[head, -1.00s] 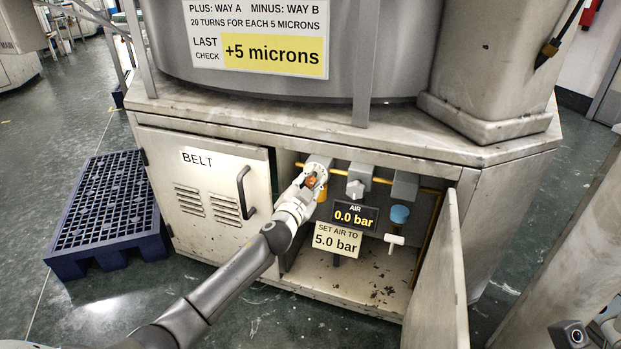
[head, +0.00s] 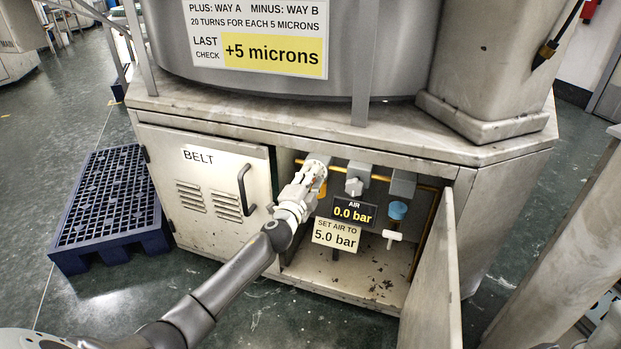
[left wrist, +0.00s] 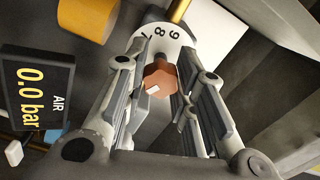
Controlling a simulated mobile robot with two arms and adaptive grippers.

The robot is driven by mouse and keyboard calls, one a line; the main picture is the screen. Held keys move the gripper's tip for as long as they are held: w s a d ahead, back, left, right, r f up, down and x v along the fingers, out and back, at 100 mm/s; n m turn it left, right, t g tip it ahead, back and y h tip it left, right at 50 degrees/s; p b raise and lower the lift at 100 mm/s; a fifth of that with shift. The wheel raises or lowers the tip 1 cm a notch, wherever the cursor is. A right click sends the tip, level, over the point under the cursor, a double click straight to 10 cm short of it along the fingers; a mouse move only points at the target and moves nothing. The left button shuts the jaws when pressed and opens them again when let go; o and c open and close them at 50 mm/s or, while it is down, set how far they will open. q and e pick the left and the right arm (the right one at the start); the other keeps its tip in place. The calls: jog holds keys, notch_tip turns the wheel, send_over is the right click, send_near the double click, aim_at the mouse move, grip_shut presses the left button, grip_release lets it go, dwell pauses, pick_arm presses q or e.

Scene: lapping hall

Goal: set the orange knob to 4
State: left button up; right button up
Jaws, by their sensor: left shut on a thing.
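The orange knob (left wrist: 161,76) shows in the left wrist view between my left gripper's fingers, with a small white mark on its lower-left side. The pale dial (left wrist: 160,41) behind it shows 7, 8 and 9; its other numbers are hidden. My left gripper (head: 314,173) reaches into the open cabinet bay and is shut on the knob. In the head view the gripper hides the knob. My right gripper is not in view.
The air display (head: 353,212) reads 0.0 bar; the sign (head: 336,236) below says set air to 5.0 bar. A grey knob (head: 355,185), a blue knob (head: 397,210) and a white valve handle (head: 392,236) are to the right. The open door (head: 433,275) bounds the bay.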

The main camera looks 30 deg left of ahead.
pick_arm(q)
jog(key=shift+f, duration=0.1)
dwell(0.3)
jog(key=o, duration=1)
jog(key=shift+o, duration=0.2)
jog(key=s+d, duration=0.1)
jog(key=s, duration=1.1)
jog(key=shift+d, duration=0.35)
